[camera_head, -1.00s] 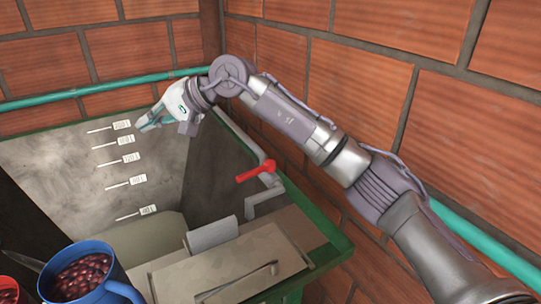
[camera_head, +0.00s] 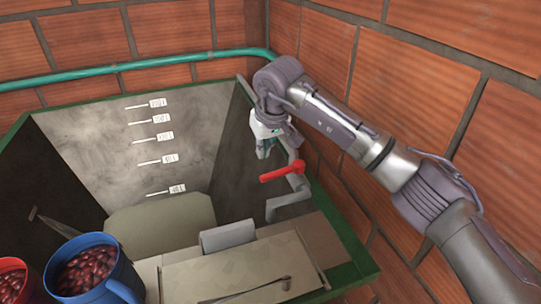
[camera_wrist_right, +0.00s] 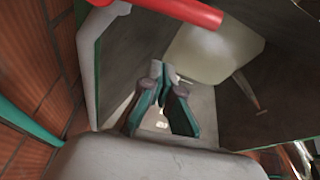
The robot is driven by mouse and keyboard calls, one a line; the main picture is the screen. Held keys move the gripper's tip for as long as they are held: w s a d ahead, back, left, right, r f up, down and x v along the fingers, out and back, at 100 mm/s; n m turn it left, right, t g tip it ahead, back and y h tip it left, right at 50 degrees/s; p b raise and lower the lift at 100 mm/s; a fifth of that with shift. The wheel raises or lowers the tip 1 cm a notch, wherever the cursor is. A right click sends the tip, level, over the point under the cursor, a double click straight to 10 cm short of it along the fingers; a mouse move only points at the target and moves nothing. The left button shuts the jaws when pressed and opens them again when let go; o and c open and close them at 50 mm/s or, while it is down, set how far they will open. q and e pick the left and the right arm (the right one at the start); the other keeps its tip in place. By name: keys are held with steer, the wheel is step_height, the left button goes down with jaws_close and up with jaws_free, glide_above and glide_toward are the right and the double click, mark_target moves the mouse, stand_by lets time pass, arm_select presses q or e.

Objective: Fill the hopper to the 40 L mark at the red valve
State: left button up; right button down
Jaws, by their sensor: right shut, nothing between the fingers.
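The red valve handle (camera_head: 283,172) sits on a grey pipe (camera_head: 289,203) at the hopper's right side. It also shows at the top of the right wrist view (camera_wrist_right: 185,12). The hopper (camera_head: 85,135) has several white level labels (camera_head: 165,137) on its back wall; their print is too small to read surely. No liquid or fruit shows in its visible part. My right gripper (camera_head: 264,154) is shut and empty, pointing down just above and left of the red handle, apart from it in the picture. Its fingers show in the right wrist view (camera_wrist_right: 160,75). My left gripper is not in view.
A blue mug (camera_head: 122,276) and a red mug (camera_head: 22,268), both holding dark red fruit, stand at lower left. A tan panel (camera_head: 215,272) with a thin rod lies in front. Brick walls (camera_head: 430,40) and a teal pipe (camera_head: 110,70) close in the back and right.

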mark_target(281, 173)
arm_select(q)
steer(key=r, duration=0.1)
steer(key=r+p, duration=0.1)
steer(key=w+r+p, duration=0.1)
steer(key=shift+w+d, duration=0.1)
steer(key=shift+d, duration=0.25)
arm_select(e)
steer(key=s+f, duration=0.1)
steer(key=s+d+f, duration=0.1)
steer(key=s, duration=0.1)
steer(key=shift+s+d, duration=0.15)
steer(key=shift+d, duration=0.05)
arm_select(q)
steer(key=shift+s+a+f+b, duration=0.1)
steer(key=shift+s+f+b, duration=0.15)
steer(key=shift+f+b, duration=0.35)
arm_select(e)
steer(key=shift+s, duration=0.2)
